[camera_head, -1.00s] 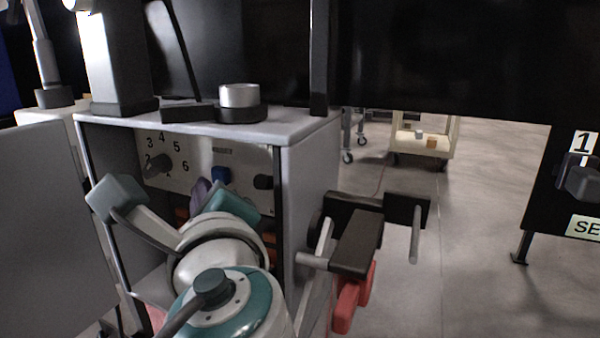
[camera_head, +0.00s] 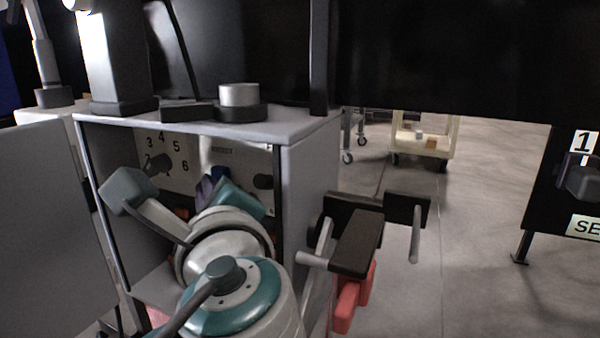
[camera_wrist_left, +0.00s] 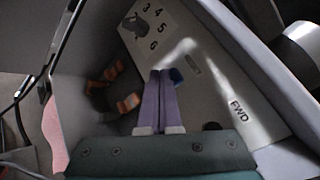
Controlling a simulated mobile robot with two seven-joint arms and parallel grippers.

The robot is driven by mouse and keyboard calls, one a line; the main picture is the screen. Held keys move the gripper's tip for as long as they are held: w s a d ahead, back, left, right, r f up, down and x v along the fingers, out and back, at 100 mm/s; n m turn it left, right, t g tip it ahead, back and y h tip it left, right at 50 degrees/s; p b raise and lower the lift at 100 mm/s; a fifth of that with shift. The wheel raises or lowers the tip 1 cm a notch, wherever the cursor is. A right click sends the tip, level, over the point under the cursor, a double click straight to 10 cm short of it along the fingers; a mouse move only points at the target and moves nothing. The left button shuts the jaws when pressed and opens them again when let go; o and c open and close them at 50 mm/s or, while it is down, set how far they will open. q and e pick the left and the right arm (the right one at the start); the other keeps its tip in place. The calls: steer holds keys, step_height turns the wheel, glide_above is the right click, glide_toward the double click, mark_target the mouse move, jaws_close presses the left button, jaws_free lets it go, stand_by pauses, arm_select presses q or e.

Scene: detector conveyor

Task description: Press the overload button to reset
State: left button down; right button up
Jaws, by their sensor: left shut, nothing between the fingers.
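The control panel (camera_head: 178,176) is recessed inside a grey cabinet. It carries a numbered dial (camera_head: 158,164), a dark knob (camera_head: 263,181) and a blue button (camera_head: 219,173). No overload label is readable. My left gripper (camera_head: 204,186) is inside the cabinet, shut and empty, with its purple fingers pointing at the panel. In the left wrist view, the shut fingertips (camera_wrist_left: 160,74) are right beside the blue button (camera_wrist_left: 176,76), which shows just to their right. I cannot tell whether they touch it. My right gripper is not in view.
The cabinet's side wall (camera_head: 297,205) and top (camera_head: 190,128) frame the opening tightly around my left arm. Orange parts (camera_wrist_left: 128,103) sit inside. A black bracket with handles (camera_head: 357,242) and red parts (camera_head: 350,300) juts from the right side. Open floor lies farther right.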

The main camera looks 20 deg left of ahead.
arm_select(q)
steer(key=shift+w, duration=0.5)
stand_by(0.7)
steer(key=shift+s, duration=0.15)
steer(key=shift+s+p, duration=0.45)
steer(key=shift+s, duration=0.3)
steer(key=shift+s+a+p, duration=0.2)
steer(key=shift+s+p, duration=1.1)
steer(key=shift+s, duration=1.2)
steer(key=shift+r, duration=0.1)
